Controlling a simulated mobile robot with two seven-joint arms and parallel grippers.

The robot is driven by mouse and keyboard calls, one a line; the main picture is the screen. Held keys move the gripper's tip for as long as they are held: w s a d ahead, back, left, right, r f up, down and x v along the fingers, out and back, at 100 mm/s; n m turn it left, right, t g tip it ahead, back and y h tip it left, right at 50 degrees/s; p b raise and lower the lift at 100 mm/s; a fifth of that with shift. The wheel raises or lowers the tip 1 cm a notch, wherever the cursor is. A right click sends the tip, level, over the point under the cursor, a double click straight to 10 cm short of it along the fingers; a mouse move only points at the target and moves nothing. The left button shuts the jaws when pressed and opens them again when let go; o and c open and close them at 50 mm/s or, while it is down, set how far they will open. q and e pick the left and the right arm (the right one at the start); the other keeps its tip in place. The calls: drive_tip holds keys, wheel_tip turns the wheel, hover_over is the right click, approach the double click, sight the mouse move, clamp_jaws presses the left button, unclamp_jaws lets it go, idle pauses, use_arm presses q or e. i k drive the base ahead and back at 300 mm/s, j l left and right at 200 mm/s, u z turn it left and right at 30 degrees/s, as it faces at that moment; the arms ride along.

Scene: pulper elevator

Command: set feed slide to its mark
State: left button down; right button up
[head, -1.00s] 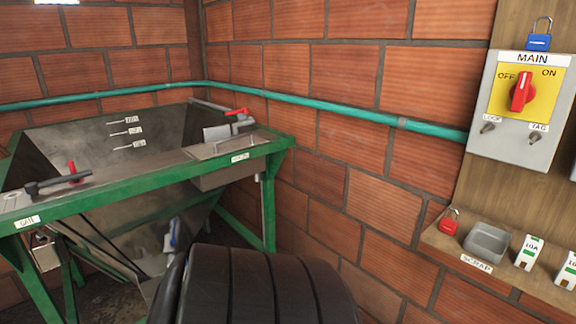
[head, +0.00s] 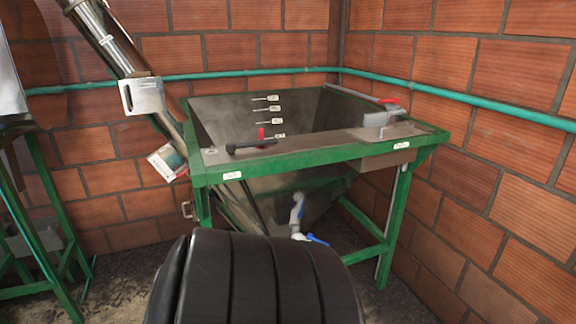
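A metal hopper (head: 320,110) stands in a green frame (head: 300,163) by the brick corner. On its left front top, a black handle (head: 250,147) lies over a plate, with a small red lever (head: 261,135) behind it. On its right top is a flat metal plate (head: 400,130) with a raised grey piece and a red-tipped handle (head: 388,101). Several small white labels mark the hopper's inner back wall, too small to read. I cannot tell which part is the feed slide or how it stands against a mark. Neither gripper is in view.
An inclined metal tube (head: 112,45) rises to the upper left beside the hopper. Another green stand (head: 45,230) is at the left edge. A valve with a blue handle (head: 317,240) hangs under the hopper. A teal pipe (head: 450,105) runs along the walls.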

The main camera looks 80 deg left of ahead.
sight(185, 169)
drive_tip(key=u, duration=3.4)
drive_tip(key=i+j, duration=0.45)
drive_tip(key=i, duration=0.15)
